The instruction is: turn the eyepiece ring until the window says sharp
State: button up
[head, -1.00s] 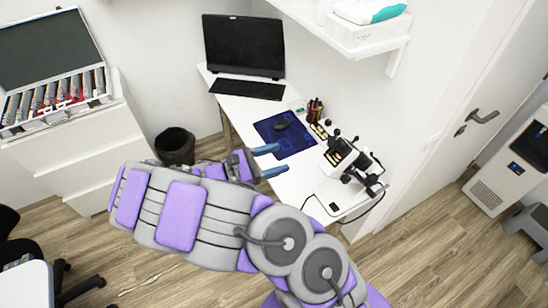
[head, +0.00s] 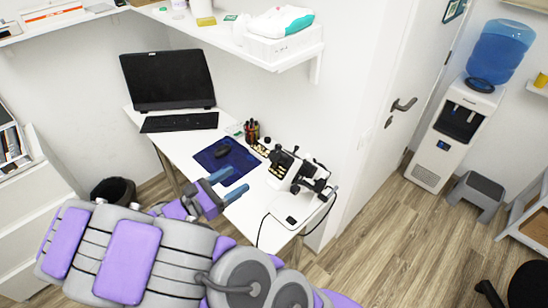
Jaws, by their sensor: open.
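A white and black microscope-like device (head: 286,208) stands at the right front end of the white desk (head: 187,146), with a black cable hanging off the edge. Its dark upper parts are small, and I cannot make out the eyepiece ring (head: 320,184) clearly. No window text is readable. My gripper (head: 229,185) is open and empty, with two blue fingers pointing right toward the device. It is left of the device and apart from it, over the desk's front edge near the blue mat.
A blue mat (head: 212,167) with a black mouse (head: 222,152), a pen holder (head: 252,131) and a laptop (head: 168,80) are on the desk. A shelf (head: 300,52) hangs above. A waste bin (head: 113,190) stands left. Floor to the right is clear before a stool (head: 477,190).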

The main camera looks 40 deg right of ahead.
aim_at(270, 157)
jog(key=d+b, duration=0.2)
jog(key=d, duration=1.3)
jog(key=shift+d, duration=0.25)
jog(key=c, duration=1)
jog(key=shift+r+m, duration=0.1)
jog(key=shift+m, duration=0.2)
jog(key=shift+m+g+p, duration=0.85)
jog(key=shift+m+g, duration=0.55)
jog(key=shift+m, duration=0.2)
jog(key=shift+m+g+y+p, duration=0.4)
jog(key=shift+m+g+y, duration=0.8)
jog(key=shift+m, duration=0.8)
jog(key=shift+g, duration=0.3)
